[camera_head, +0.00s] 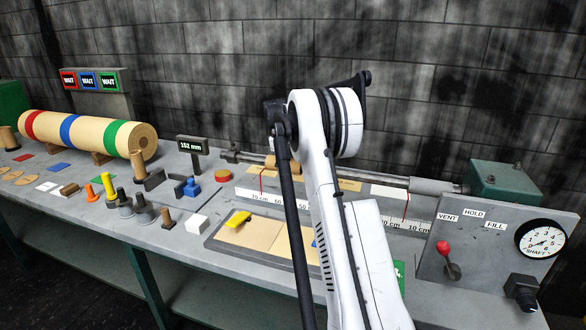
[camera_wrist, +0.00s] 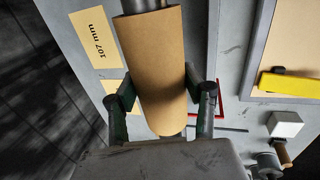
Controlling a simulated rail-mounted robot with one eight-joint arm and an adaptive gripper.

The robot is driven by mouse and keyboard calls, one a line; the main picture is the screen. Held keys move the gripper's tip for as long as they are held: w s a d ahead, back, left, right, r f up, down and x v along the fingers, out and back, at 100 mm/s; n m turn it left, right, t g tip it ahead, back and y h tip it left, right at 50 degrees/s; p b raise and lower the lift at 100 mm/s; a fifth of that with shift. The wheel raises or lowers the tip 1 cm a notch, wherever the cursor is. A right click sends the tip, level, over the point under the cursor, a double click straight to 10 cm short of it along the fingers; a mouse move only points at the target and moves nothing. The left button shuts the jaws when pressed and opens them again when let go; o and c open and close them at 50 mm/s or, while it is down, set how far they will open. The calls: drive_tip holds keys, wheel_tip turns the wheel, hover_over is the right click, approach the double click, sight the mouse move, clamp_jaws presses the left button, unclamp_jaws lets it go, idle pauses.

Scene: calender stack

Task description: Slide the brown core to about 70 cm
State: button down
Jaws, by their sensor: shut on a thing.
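The brown core (camera_wrist: 160,65) is a tan tube around the grey shaft (camera_wrist: 145,6) in the wrist view. My gripper (camera_wrist: 163,92) has one green finger against each side of the core and is shut on it. In the head view my arm hides the gripper. A tan piece of the core (camera_head: 270,161) shows on the shaft, left of my arm. The scale strip (camera_head: 276,198) runs below the shaft, with the 70 cm label near its left end. A red mark stands just above that label, close below the core. My arm hides the middle of the scale.
A control panel (camera_head: 475,262) with a red-knobbed lever and gauge stands at right. A tray (camera_head: 221,243) holding a yellow block lies in front of the scale. A display (camera_head: 192,144) reads 152 mm. Several pegs and a striped roll (camera_head: 92,134) occupy the left bench.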

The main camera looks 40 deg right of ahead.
drive_tip(key=shift+w+a, duration=0.35)
drive_tip(key=shift+w, duration=0.2)
drive_tip(key=c, duration=0.9)
unclamp_jaws()
drive_tip(key=shift+r, duration=0.1)
drive_tip(key=v, duration=1.1)
drive_tip(key=shift+a+r, duration=0.1)
drive_tip(key=shift+r, duration=0.3)
